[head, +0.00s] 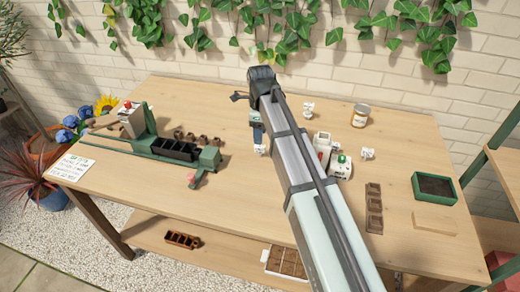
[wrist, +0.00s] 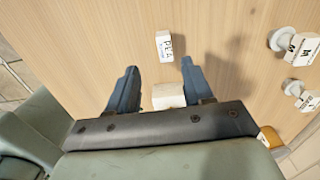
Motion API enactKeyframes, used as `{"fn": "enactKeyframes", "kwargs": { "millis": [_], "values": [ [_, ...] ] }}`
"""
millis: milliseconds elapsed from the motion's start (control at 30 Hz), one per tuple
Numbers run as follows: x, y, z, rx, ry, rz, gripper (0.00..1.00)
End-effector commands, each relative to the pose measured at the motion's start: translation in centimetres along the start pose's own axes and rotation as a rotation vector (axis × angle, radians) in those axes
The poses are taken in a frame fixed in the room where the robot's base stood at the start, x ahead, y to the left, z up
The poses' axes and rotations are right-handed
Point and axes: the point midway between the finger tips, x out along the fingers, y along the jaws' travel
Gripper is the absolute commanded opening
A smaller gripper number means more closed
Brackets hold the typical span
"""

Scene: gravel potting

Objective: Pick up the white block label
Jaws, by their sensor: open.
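In the wrist view, a small white block (wrist: 165,46) with dark lettering, seemingly "PEA", lies on the wooden table just beyond my fingertips. A second plain white block (wrist: 168,95) shows between the fingers, its near side hidden by the gripper body. My gripper (wrist: 159,66) is open, with nothing held between its two blue-grey fingers. In the head view, my gripper (head: 258,134) points down over the middle of the table, and a white block (head: 261,150) shows at its fingertips. My arm hides part of the table there.
Two white labels with round knobs, one upper (wrist: 297,45) and one lower (wrist: 305,98), lie to the right. A green rack with a black tray (head: 175,149) stands left.

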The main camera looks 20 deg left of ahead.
Motion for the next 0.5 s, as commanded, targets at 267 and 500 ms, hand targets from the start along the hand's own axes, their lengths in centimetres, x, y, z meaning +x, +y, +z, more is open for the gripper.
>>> {"fn": "enactKeyframes", "kwargs": {
  "millis": [267, 500],
  "values": [
    [3.6, 0.0, 0.0, -0.001, 0.001, 0.001, 0.51],
    [4.4, -0.1, 0.0, -0.002, 0.001, -0.001, 0.51]
  ]
}}
